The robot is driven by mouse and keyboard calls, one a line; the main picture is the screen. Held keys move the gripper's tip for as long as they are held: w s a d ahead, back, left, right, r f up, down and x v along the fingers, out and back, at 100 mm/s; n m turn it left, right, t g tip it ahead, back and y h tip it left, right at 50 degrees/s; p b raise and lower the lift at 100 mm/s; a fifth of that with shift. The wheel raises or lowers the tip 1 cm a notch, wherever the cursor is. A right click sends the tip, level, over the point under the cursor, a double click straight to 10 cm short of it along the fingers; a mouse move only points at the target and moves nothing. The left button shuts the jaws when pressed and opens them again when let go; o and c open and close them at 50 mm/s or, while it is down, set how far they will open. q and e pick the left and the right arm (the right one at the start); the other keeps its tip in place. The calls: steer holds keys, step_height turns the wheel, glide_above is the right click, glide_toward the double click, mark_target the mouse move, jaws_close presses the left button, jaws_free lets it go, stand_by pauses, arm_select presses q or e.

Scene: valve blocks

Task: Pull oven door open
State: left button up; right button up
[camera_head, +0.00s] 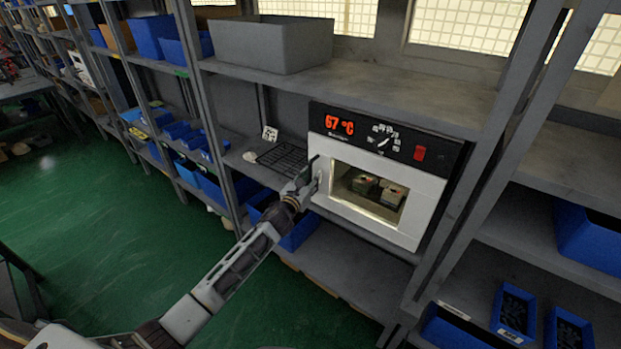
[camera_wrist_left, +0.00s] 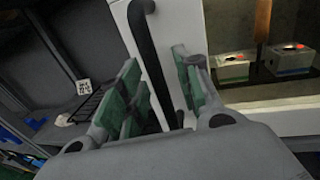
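The white oven (camera_head: 375,175) stands on a shelf, with a black panel reading 67 °C. Its door (camera_head: 325,195) looks shut, and two small valve blocks (camera_head: 378,189) show through the window; they also show in the left wrist view (camera_wrist_left: 262,64). The dark bar handle (camera_wrist_left: 150,55) runs upright along the door's left side. My left gripper (camera_head: 314,172) is at that side of the door. In the left wrist view its green-padded fingers (camera_wrist_left: 160,80) are apart, with the handle between them and gaps beside it. The handle's lower end is partly hidden. My right gripper is out of view.
A grey bin (camera_head: 272,44) stands on the shelf above. A shelf post (camera_head: 465,200) rises to the right. The green floor in front is clear.

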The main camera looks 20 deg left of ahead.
arm_select(q)
jaws_close()
stand_by(0.5)
